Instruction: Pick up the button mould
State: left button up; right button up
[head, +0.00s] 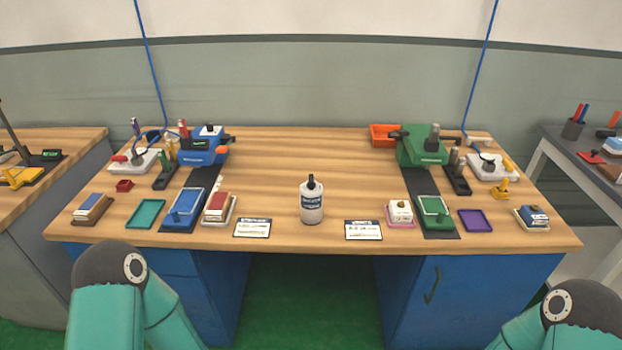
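I cannot tell for sure which thing on the workbench (270,170) is the button mould. Small tool-like pieces stand there: a blue flat piece (187,203), a green flat piece (434,207), and a white block on a pink tray (400,211). Only teal links of my two arms show, at the bottom left and bottom right. Neither gripper is in view, and nothing on the bench is touched.
A white bottle (312,203) stands at the front middle between two label cards (252,228). A blue machine (203,147) and a green machine (423,146) stand at the back. Teal (146,214) and purple (475,220) trays lie empty.

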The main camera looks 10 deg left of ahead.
aim_at(311, 201)
jog(key=u, duration=0.3)
jog(key=i, duration=1.05)
jog(key=z, duration=0.15)
